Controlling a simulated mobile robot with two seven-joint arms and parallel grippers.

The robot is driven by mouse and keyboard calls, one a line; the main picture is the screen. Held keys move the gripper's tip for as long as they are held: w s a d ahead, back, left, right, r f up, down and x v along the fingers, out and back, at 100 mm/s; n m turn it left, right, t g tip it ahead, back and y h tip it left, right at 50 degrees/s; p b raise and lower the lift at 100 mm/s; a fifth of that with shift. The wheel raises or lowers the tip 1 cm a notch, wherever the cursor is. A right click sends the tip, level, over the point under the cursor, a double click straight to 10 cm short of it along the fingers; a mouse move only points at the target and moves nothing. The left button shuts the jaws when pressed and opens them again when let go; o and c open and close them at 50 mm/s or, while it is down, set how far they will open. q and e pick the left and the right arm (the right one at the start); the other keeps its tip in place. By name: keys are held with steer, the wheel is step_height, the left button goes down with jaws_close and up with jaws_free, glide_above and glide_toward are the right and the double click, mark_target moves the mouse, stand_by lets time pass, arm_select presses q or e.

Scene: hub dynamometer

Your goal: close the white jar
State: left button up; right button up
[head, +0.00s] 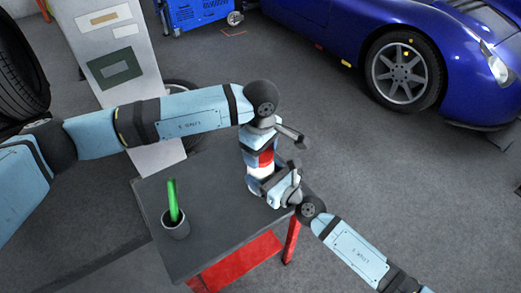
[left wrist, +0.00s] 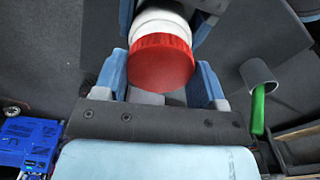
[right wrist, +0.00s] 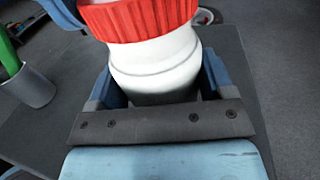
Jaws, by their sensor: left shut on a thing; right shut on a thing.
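The white jar (head: 259,172) is held upright or nearly so above the right part of the small table. Its ribbed red lid (head: 266,158) sits at the jar's top, in line with it; I cannot tell how tightly it is seated. My left gripper (head: 264,150) comes from above and is shut on the red lid, which lies between its blue fingers in the left wrist view (left wrist: 162,65). My right gripper (head: 272,184) is shut on the white body below the lid, clear in the right wrist view (right wrist: 155,75). The jar's base is hidden.
A dark grey cup (head: 176,226) with a green stick (head: 172,200) stands on the left of the grey table (head: 215,235). A blue car (head: 400,50) and a blue crate (head: 197,12) are on the floor behind. The table's front is bare.

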arm_select(q)
steer(key=shift+f, duration=0.55)
arm_select(e)
steer(key=c, duration=0.4)
arm_select(q)
steer(key=m, duration=0.5)
steer(key=shift+m, duration=0.4)
arm_select(e)
steer(key=shift+c, duration=0.2)
arm_select(q)
steer(key=m, duration=1)
steer(key=shift+m, duration=0.3)
steer(key=m, duration=0.6)
steer(key=o, duration=0.9)
